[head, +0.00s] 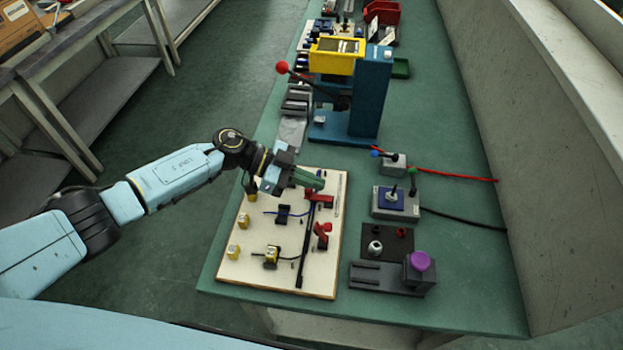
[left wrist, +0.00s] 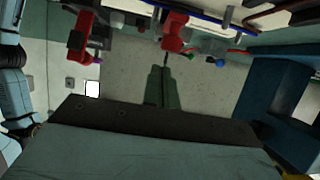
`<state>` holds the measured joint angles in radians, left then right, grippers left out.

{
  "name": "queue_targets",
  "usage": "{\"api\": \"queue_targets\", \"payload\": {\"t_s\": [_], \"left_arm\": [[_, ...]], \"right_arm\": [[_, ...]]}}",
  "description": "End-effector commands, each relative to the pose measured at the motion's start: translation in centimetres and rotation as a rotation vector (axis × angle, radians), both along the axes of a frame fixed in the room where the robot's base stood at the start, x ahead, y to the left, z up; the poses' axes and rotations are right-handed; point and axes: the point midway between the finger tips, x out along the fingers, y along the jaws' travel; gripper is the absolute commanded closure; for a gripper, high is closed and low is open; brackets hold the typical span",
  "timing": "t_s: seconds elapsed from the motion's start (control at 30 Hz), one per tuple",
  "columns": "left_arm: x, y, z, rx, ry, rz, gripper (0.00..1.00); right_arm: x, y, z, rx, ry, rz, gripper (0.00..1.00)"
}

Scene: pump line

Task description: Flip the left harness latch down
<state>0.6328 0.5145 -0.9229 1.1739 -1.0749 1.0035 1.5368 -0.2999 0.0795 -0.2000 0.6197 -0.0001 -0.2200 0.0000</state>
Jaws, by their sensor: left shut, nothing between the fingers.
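A cream harness board (head: 232,270) lies on the green bench and carries two red latches. The far red latch (head: 321,199) is just beyond and below my left gripper's tips in the head view, partly hidden by them. The near red latch (head: 322,233) stands up closer to the board's front. My left gripper (head: 318,184) is shut and empty, its green fingers over the board's far part. In the left wrist view, its fingers (left wrist: 163,75) point toward one red latch (left wrist: 173,32); another red latch (left wrist: 80,28) is at upper left. I cannot tell whether the fingers touch a latch.
Yellow blocks (head: 233,252), black clips (head: 283,214) and wires sit on the board. A blue press (head: 370,95) stands behind it. To the right are a switch box (head: 396,203) and a fixture with a purple knob (head: 419,261). Bench space right of the boxes is mostly clear.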

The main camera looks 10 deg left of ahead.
Motion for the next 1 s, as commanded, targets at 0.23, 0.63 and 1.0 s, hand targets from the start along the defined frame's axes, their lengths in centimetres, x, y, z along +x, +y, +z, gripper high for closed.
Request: {"api": "queue_targets", "payload": {"t_s": [0.23, 0.63, 1.0], "left_arm": [[0.0, 0.2, 2.8, 0.001, 0.000, 0.004, 1.00], [-0.3, 6.2, 1.3, 0.003, 0.002, 0.011, 1.00], [-0.5, 9.7, 0.4, 0.000, -0.001, 0.007, 1.00]], "right_arm": [[0.0, 0.0, 3.2, 0.000, -0.001, 0.000, 0.64], [0.0, 0.0, 2.7, 0.000, -0.001, 0.000, 0.64], [0.0, 0.0, 1.9, 0.000, -0.001, 0.000, 0.64]]}}
